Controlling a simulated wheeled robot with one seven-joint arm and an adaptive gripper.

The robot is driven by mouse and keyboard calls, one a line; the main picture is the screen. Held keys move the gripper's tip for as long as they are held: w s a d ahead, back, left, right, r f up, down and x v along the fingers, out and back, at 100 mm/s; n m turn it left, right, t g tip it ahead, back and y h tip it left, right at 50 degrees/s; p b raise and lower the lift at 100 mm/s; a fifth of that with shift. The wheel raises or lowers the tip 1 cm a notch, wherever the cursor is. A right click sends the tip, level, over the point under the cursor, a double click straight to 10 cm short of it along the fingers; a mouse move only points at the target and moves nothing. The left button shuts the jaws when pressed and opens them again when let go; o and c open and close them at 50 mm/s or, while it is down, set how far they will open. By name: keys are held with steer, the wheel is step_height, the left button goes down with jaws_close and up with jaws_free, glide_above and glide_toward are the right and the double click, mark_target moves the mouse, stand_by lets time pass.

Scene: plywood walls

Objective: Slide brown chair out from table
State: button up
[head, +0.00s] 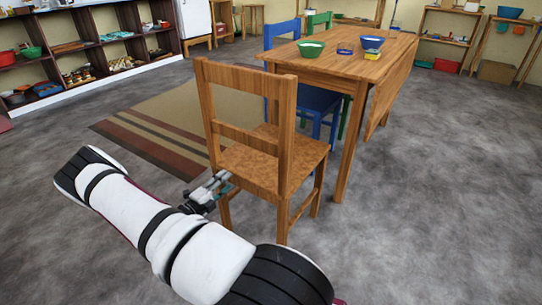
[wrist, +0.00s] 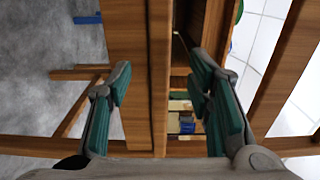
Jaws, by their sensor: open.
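The brown chair (head: 262,165) stands upright at the near end of the wooden table (head: 335,70), its slatted back towards me. My gripper (head: 220,186) is low at the left side of the chair, by the seat edge and the foot of the left back post. In the wrist view my gripper (wrist: 163,92) is open, with its two teal-padded fingers spread on either side of a brown wooden chair part (wrist: 160,60). Whether a finger touches the wood I cannot tell.
A green bowl (head: 311,49) and a blue bowl (head: 372,43) sit on the table. A striped rug (head: 160,110) lies left. Grey floor in front and to the right is clear.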

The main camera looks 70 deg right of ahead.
steer(key=shift+v, duration=2.8)
